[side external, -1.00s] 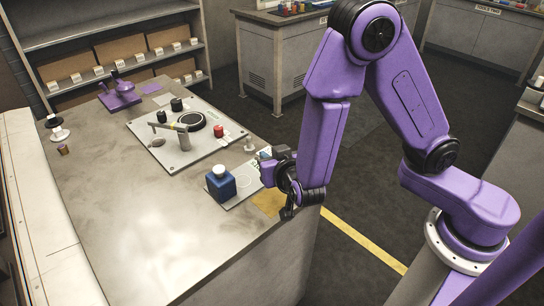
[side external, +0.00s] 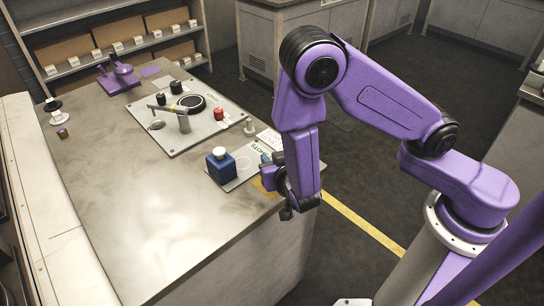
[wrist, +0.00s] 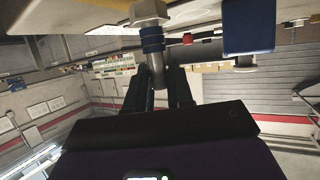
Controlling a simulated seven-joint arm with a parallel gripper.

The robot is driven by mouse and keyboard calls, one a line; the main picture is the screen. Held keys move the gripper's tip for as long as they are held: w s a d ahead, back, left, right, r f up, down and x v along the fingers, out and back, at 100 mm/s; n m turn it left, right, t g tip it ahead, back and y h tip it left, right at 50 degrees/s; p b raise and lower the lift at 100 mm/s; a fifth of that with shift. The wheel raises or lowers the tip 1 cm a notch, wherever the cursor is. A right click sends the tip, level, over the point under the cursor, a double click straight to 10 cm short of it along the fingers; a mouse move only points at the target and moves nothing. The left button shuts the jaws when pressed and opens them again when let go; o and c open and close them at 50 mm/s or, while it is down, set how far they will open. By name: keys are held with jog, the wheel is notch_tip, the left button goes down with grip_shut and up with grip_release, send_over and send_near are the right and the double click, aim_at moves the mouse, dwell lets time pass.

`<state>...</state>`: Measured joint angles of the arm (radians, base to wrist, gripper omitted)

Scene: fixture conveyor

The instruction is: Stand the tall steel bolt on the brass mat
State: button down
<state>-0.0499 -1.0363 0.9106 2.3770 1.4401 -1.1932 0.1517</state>
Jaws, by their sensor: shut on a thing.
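The tall steel bolt (wrist: 157,68) shows in the wrist view with a hex head and a blue band. My gripper (wrist: 160,85) is shut on its shank. That view is upside down, so the head is on the table side and the shank points up. In the side view the mat (side external: 262,184) shows partly at the table's edge, the rest hidden behind my gripper (side external: 287,212). The bolt is not discernible there.
A blue bottle with a white cap (side external: 220,165) stands close by, on a pale printed sheet. Behind it is a grey plate (side external: 165,136) with black and red knobs and a lever. A purple fixture (side external: 118,78) stands further back. The front left tabletop is clear.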

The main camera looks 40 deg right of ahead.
jog(key=shift+f, duration=0.6)
dwell(0.7)
jog(key=c, duration=0.9)
grip_release()
jog(key=v, duration=1.7)
jog(key=shift+s+r, duration=0.15)
